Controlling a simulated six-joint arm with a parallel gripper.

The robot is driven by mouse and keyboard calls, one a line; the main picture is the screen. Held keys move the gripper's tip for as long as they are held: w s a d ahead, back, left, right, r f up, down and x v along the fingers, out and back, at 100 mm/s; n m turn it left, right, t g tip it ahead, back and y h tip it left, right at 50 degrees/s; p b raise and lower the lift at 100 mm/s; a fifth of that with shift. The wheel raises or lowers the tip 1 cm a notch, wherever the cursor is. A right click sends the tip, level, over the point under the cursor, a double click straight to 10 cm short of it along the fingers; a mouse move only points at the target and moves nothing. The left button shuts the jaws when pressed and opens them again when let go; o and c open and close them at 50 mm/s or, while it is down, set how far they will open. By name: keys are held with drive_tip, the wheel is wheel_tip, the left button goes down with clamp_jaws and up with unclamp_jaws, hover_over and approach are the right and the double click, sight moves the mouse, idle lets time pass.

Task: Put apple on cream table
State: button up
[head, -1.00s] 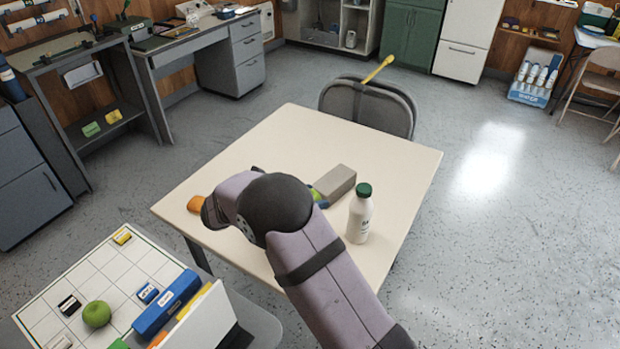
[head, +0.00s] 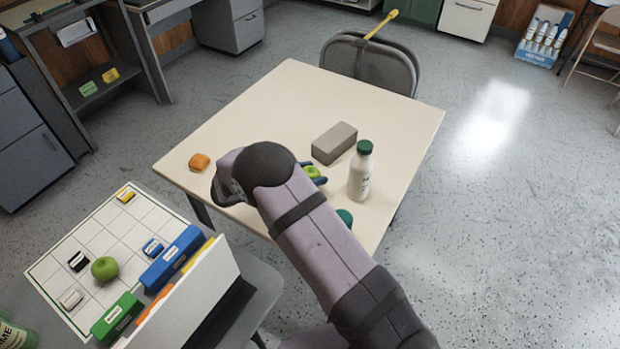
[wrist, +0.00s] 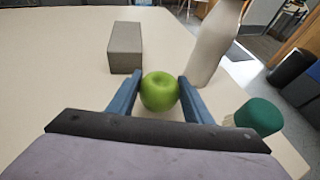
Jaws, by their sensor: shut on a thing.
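A green apple (head: 312,172) is held between the blue fingers of my gripper (head: 316,177) over the near half of the cream table (head: 268,105). In the wrist view the apple (wrist: 159,92) sits between both fingers, low over the tabletop; I cannot tell whether it touches the table. My arm hides part of the gripper and of the near tabletop in the head view. A second green apple (head: 104,268) rests on a white gridded board at the lower left, away from the gripper.
A grey block (head: 334,143) and a white bottle with a green cap (head: 360,172) stand close beyond and right of the gripper. A teal round object (head: 344,217) is partly behind my arm. An orange item (head: 199,162) lies at the left edge. The table's far left is clear.

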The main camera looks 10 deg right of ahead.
drive_tip(key=shift+f, duration=1.15)
drive_tip(key=shift+f, duration=0.1)
drive_tip(key=o, duration=1.1)
drive_tip(key=shift+r, duration=0.2)
drive_tip(key=b+v, duration=0.2)
drive_tip(key=v, duration=1)
drive_tip(key=shift+f, duration=0.1)
